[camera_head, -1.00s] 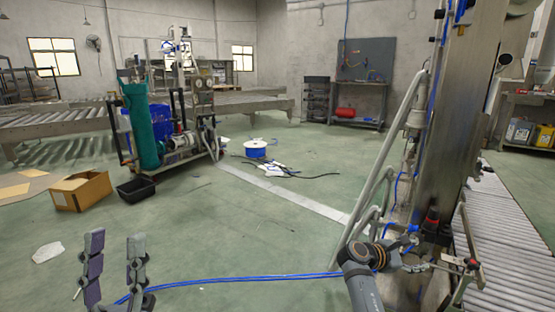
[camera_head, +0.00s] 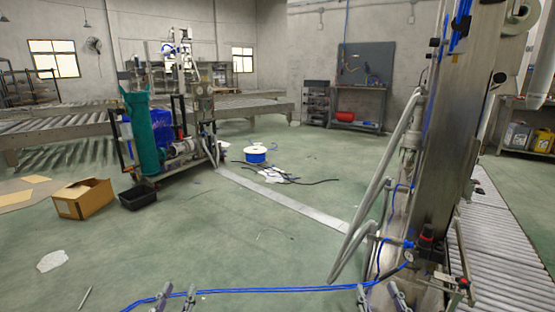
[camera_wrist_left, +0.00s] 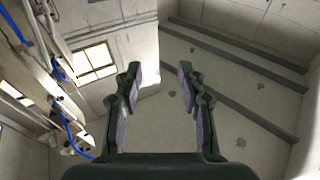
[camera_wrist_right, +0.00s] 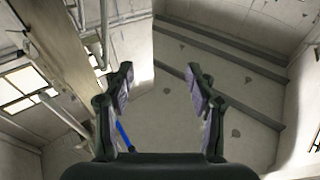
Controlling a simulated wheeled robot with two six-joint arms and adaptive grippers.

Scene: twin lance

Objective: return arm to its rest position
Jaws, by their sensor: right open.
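My left gripper (camera_head: 177,293) shows only its fingertips at the bottom edge of the head view, left of centre. Its two fingers stand apart and empty in the left wrist view (camera_wrist_left: 160,88). My right gripper (camera_head: 378,293) shows its fingertips at the bottom edge, in front of the steel machine (camera_head: 440,150). Its fingers are also apart with nothing between them in the right wrist view (camera_wrist_right: 160,88). Both wrist cameras look up at walls and ceiling. Most of both arms is out of view.
The steel machine with slanted grey pipes (camera_head: 375,190) stands close on the right, beside a roller conveyor (camera_head: 495,250). A blue hose (camera_head: 270,290) runs across the front. A cardboard box (camera_head: 83,199) and black bin (camera_head: 139,197) lie left.

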